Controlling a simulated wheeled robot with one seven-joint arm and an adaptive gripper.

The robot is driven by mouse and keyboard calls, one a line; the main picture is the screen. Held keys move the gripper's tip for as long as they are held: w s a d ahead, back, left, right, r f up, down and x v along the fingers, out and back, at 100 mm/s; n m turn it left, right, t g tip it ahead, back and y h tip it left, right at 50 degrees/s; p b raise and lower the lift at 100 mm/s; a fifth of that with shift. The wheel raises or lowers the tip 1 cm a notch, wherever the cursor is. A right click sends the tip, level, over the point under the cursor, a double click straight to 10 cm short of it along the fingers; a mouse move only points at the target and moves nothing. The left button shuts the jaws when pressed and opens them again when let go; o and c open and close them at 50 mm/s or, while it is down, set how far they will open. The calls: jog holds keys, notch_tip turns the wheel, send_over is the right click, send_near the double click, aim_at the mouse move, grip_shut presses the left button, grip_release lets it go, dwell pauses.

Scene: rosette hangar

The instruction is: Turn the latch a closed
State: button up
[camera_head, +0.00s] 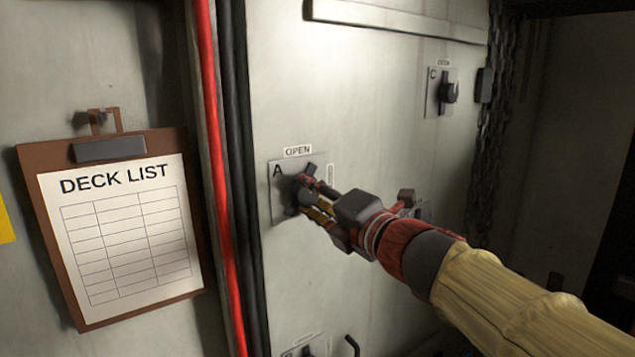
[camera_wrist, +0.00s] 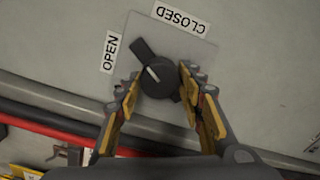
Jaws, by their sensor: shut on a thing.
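Latch A is a dark rotary handle (camera_head: 291,208) on a grey plate (camera_head: 280,171) marked "A" on the pale panel. An OPEN label (camera_head: 297,151) sits above the plate and another label (camera_head: 330,174) at its right side. In the wrist view the latch handle (camera_wrist: 141,51) points toward the plate corner between the OPEN label (camera_wrist: 110,52) and the CLOSED label (camera_wrist: 182,18). My gripper (camera_wrist: 160,82) is shut on the latch, with one finger on each side of its round hub. In the head view my gripper (camera_head: 312,195) partly hides the latch.
Latch C (camera_head: 447,93) is at upper right, near a hanging chain (camera_head: 497,130). Another latch is partly hidden behind my wrist, and one shows at the bottom edge. Red and black pipes (camera_head: 222,200) run left of the panel, beside a DECK LIST clipboard (camera_head: 120,235).

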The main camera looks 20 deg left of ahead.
jog(key=m+p, duration=0.5)
jog(key=m, duration=0.1)
jog(key=shift+w+m+p, duration=0.1)
jog(key=shift+m+p, duration=0.2)
jog(key=m+p, duration=0.4)
jog(key=shift+m, duration=0.4)
jog(key=o, duration=1)
jog(key=shift+w+d, duration=0.15)
jog(key=shift+o, duration=0.8)
jog(key=shift+r, duration=0.1)
